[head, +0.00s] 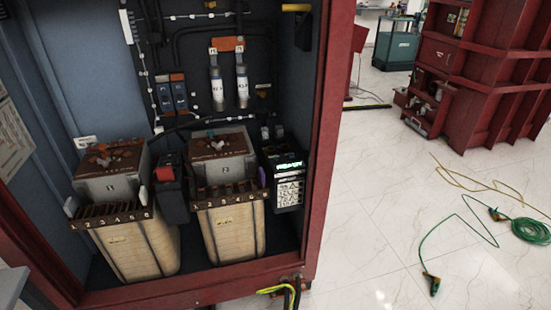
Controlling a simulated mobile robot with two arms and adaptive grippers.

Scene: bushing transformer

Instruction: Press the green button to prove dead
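No separate green button is clear at this size. Neither of my grippers is in view.
Two transformers, the left (135,245) and the right (233,232), fill the cabinet (324,130) floor. A green cable (530,231) and clamps lie on the tiled floor at right. Floor between is clear.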

